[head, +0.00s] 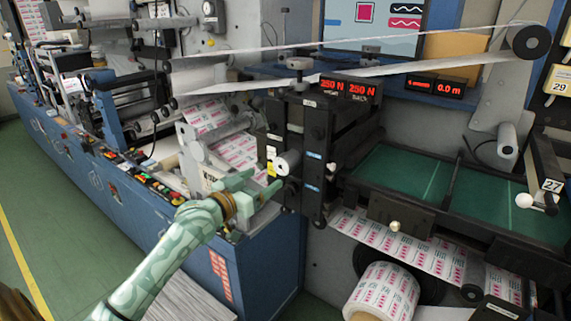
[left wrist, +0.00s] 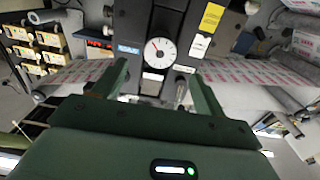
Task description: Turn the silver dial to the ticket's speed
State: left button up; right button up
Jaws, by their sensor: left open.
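The silver dial (head: 288,163) sticks out from the dark front block of the machine in the head view. In the left wrist view its round pale face (left wrist: 160,52) shows a scale and a red pointer toward the upper left. My left gripper (head: 264,186) is open and empty, just in front of and slightly below the dial. In the left wrist view its fingers (left wrist: 160,80) stand either side of the line to the dial, apart from it. A yellow label (head: 271,153) is beside the dial; its text is unreadable, and I cannot tell if it is the ticket. My right gripper is not in view.
Red displays (head: 348,88) reading 250 N sit above the dial; another (head: 434,86) reads 0.0 m. A printed roll (head: 383,292) hangs at lower right. Green panels (head: 400,177) lie right of the block. A blue cabinet (head: 255,255) stands below; green floor is at left.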

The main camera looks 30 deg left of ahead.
aim_at(280, 167)
pick_arm(q)
jog(key=w, duration=0.7)
jog(key=w+d, duration=0.1)
jog(key=w, duration=0.3)
jog(key=shift+f+b, duration=0.1)
jog(key=shift+b, duration=0.3)
jog(key=shift+s, duration=0.1)
jog(key=c, duration=1)
